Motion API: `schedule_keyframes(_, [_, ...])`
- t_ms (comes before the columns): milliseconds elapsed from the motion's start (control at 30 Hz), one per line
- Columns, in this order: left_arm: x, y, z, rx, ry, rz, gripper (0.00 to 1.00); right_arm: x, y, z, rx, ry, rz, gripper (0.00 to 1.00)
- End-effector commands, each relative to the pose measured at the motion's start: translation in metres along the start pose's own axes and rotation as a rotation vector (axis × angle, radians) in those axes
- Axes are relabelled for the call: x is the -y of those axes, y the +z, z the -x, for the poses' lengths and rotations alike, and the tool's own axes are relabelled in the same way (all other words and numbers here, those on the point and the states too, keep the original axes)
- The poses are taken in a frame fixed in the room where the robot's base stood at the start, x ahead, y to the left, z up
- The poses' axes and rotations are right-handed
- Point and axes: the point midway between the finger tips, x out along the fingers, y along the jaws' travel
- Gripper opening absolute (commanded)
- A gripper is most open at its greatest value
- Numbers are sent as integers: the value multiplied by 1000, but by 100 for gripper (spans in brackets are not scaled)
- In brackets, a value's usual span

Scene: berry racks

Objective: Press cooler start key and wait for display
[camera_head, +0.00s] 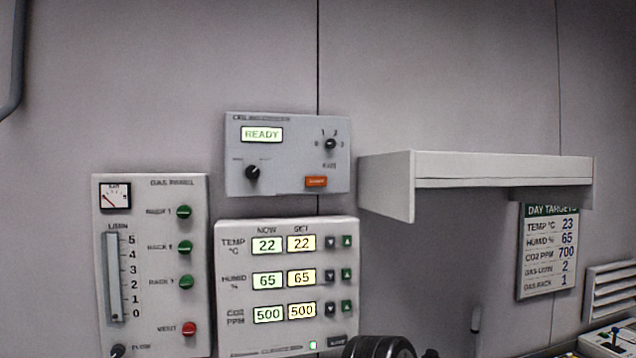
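The grey control box (288,155) is on the wall in the middle of the head view. I take it for the cooler panel, but its heading is too blurred to read. Its lit display (262,135) reads READY. An orange key (316,182), its lettering too small to read surely, sits at its lower right. A black knob (253,173) is at its lower left, and a rotary selector (330,143) is at its upper right. Nothing covers the orange key. Neither gripper can be made out.
Below is a climate panel (232,325) reading 22, 65 and 500 in both columns. A gas panel (150,215) hangs left. A white shelf (500,170) juts out right, above a day targets board (547,252). A dark rounded part (380,347) shows at the bottom edge.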

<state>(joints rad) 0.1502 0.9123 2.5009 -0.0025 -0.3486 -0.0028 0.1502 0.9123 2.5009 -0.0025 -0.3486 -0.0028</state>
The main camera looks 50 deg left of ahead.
Motion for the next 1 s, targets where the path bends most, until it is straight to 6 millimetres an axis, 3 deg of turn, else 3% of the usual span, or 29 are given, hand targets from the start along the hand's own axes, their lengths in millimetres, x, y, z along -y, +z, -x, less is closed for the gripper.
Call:
schedule_keyframes(333, [0, 0, 0, 0, 0, 0, 0, 0, 0, 0, 0, 0, 0, 43])
schedule_keyframes(1000, [0, 0, 0, 0, 0, 0, 0, 0, 0, 0, 0, 0, 0, 43])
